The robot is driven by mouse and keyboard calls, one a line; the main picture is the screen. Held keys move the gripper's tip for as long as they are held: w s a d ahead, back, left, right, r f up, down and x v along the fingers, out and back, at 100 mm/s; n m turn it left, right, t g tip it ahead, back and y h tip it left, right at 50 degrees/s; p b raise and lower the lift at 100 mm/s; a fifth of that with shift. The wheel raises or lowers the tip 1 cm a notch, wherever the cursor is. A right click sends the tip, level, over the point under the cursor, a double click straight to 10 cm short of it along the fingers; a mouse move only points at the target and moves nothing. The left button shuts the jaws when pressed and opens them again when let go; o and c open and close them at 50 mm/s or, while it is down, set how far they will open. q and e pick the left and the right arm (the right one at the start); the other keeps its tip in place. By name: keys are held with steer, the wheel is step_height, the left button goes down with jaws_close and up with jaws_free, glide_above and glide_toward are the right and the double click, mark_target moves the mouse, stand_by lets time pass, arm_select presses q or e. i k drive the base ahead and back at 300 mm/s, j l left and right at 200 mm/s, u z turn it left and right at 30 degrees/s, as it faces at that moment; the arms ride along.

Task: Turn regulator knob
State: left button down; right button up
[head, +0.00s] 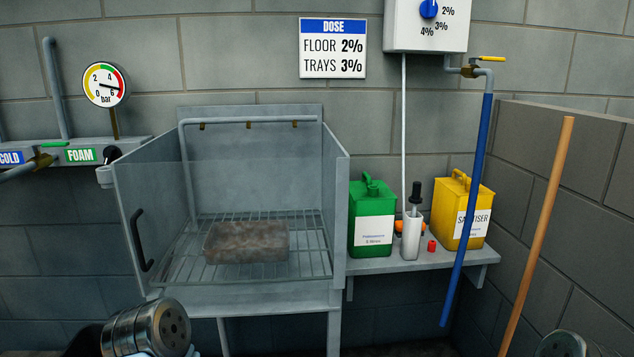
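A round pressure gauge (104,85) marked in bar stands on a brass stem at the left, its needle pointing right towards the red band. A small black knob (112,154) sits at the right end of the grey pipe panel (100,143), below the gauge. A blue dial knob (428,9) is on the white box (415,30) at the top right, with 2%, 3% and 4% marks. Which knob is the regulator is not labelled. Metal parts of my arms show at the bottom left and bottom right edges. Neither gripper's fingers are visible, and nothing of mine touches either knob.
A grey wash cabinet (340,215) holds a dirty block (246,242) on a wire rack. Green (372,220) and yellow (462,210) cans stand on the right shelf. A blue hose (470,200) and a wooden pole (537,235) stand at the right.

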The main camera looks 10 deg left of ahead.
mark_target(111, 153)
steer(key=u, duration=1.75)
steer(key=i+j+z, duration=0.1)
steer(key=i+j, duration=0.15)
steer(key=j, duration=0.15)
